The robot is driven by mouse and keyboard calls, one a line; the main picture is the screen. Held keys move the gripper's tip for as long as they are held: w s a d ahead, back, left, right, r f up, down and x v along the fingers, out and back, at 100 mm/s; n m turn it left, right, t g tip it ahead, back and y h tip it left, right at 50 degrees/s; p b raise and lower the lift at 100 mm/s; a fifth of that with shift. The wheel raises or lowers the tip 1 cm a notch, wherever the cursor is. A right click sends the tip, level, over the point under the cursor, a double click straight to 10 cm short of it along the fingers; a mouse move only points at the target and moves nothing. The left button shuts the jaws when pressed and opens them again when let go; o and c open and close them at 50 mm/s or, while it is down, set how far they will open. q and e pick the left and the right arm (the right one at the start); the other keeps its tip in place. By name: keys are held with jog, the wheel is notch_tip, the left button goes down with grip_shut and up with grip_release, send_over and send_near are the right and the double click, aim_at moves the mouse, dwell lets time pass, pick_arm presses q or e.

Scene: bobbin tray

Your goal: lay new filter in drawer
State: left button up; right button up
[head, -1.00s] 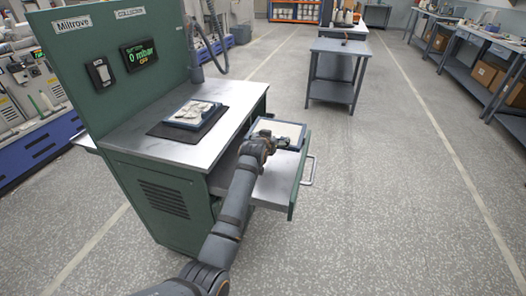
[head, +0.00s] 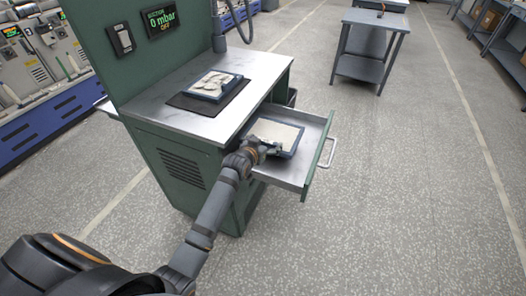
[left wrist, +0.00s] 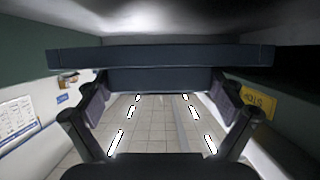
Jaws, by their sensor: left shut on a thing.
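The new filter (head: 280,132), a pale flat pad in a dark blue frame, is within the outline of the open drawer (head: 318,148). I cannot tell whether it touches the drawer floor. My left gripper (head: 266,147) is shut on the filter's near left edge. In the left wrist view the blue frame edge (left wrist: 160,57) spans the picture across my left gripper's fingers (left wrist: 158,92). A used-looking filter (head: 213,85) with lumpy pale stuff on it lies on the bench top. My right gripper is not in view.
The used filter rests on a black mat (head: 240,97) on the grey bench top (head: 262,68). The green cabinet (head: 172,168) stands left of the drawer. A hose (head: 248,25) hangs above the bench. The floor right of the drawer handle (head: 331,152) is clear.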

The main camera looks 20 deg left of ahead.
pick_arm(q)
jog(key=shift+s+a+f, duration=0.1)
jog(key=shift+s+f, duration=0.05)
jog(key=f, duration=0.3)
jog(key=shift+s+a+f, duration=0.2)
jog(key=shift+s+f, duration=0.1)
jog(key=shift+s, duration=0.05)
jog(key=shift+f, duration=0.15)
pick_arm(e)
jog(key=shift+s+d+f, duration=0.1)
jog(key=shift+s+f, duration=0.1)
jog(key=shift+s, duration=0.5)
pick_arm(q)
jog(key=o, duration=0.9)
jog(key=shift+f, duration=0.15)
jog(key=shift+o, duration=0.2)
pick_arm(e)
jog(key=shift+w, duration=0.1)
